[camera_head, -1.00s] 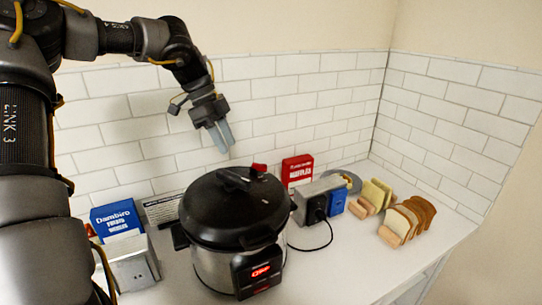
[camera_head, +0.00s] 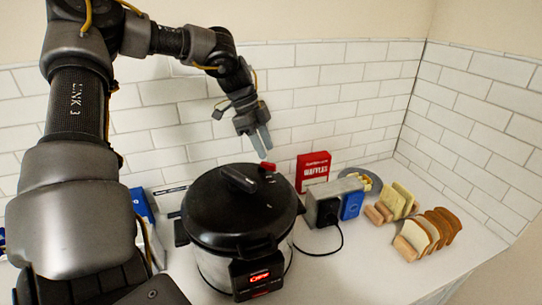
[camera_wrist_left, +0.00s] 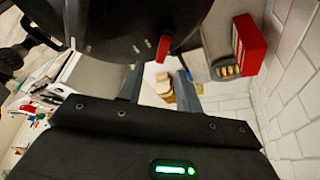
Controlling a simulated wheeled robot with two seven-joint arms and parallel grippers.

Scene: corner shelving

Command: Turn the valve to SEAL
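A black-lidded pressure cooker (camera_head: 240,205) with a steel body and a lit red display stands on the counter. Its small red valve (camera_head: 268,166) sits on the far right part of the lid, beside the black lid handle (camera_head: 239,179). My left gripper (camera_head: 264,145) points down just above the valve, apparently not touching it. In the left wrist view the gripper (camera_wrist_left: 160,84) has its fingers apart with nothing held; the red valve (camera_wrist_left: 163,48) shows just past them at the lid edge (camera_wrist_left: 120,40). SEAL marks are too small to read. My right gripper is not in view.
To the right of the cooker stand a red waffles box (camera_head: 313,171), a grey toaster (camera_head: 322,196), a blue box (camera_head: 352,205) and bread slices in holders (camera_head: 425,232). A black cord (camera_head: 335,245) lies on the counter. The tiled wall (camera_head: 330,90) is close behind. The front right counter is clear.

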